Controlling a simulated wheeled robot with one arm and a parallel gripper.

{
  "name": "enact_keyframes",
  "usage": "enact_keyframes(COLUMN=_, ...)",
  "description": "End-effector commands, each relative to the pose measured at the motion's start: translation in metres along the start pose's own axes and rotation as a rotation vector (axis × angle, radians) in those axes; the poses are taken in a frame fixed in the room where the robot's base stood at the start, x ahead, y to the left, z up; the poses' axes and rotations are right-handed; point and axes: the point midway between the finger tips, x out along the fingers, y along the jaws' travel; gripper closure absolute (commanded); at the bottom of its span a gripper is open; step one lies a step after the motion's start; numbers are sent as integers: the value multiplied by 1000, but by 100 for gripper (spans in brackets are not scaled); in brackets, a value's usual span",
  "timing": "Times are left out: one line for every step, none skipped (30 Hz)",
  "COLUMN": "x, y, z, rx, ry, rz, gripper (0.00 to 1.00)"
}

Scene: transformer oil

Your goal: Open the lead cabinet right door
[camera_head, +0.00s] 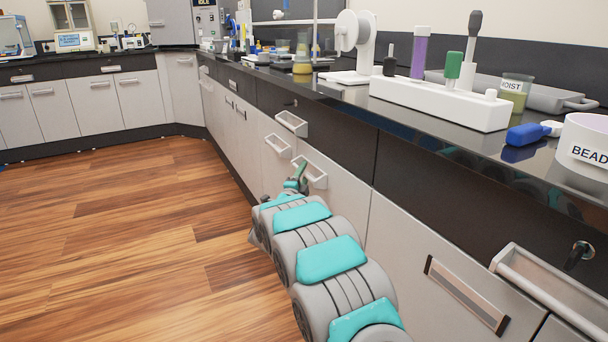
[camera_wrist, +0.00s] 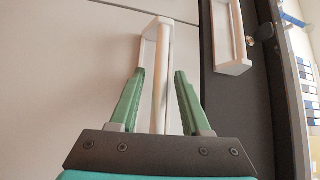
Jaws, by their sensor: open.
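A pale grey cabinet door (camera_head: 338,203) in the lower row carries a white bar handle (camera_head: 316,176). My gripper (camera_head: 298,178) is at this handle, with the arm reaching along the cabinet fronts. In the wrist view my gripper (camera_wrist: 159,74) is open, its two green fingers on either side of the handle's bar (camera_wrist: 161,85). I see gaps between the bar and both fingers. The door looks shut, flush with its neighbours. In the head view the arm hides part of the door and its lower edge.
Another door handle (camera_head: 278,145) is just to the left, and a drawer handle (camera_head: 291,124) is above on the dark band. The black countertop (camera_head: 342,104) holds a white rack (camera_head: 440,101) and bottles. The wood floor (camera_head: 130,220) to the left is clear.

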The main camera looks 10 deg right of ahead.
Motion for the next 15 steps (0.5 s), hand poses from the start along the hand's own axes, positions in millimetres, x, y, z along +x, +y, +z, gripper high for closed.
enact_keyframes(x=0, y=0, z=0, rx=0, ry=0, rz=0, gripper=53)
enact_keyframes(x=0, y=0, z=0, rx=0, ry=0, rz=0, gripper=53)
enact_keyframes(x=0, y=0, z=0, rx=0, ry=0, rz=0, gripper=53)
enact_keyframes(x=0, y=0, z=0, rx=0, ry=0, rz=0, gripper=54)
enact_keyframes(x=0, y=0, z=0, rx=0, ry=0, rz=0, gripper=57)
enact_keyframes(x=0, y=0, z=0, rx=0, ry=0, rz=0, gripper=62)
enact_keyframes(x=0, y=0, z=0, rx=0, ry=0, rz=0, gripper=65)
enact_keyframes(x=0, y=0, z=0, rx=0, ry=0, rz=0, gripper=69)
enact_keyframes(x=0, y=0, z=0, rx=0, ry=0, rz=0, gripper=73)
enact_keyframes(x=0, y=0, z=0, rx=0, ry=0, rz=0, gripper=76)
enact_keyframes(x=0, y=0, z=0, rx=0, ry=0, rz=0, gripper=80)
enact_keyframes(x=0, y=0, z=0, rx=0, ry=0, rz=0, gripper=84)
enact_keyframes(x=0, y=0, z=0, rx=0, ry=0, rz=0, gripper=88)
enact_keyframes(x=0, y=0, z=0, rx=0, ry=0, rz=1, gripper=91)
enact_keyframes(x=0, y=0, z=0, rx=0, ry=0, rz=1, gripper=96)
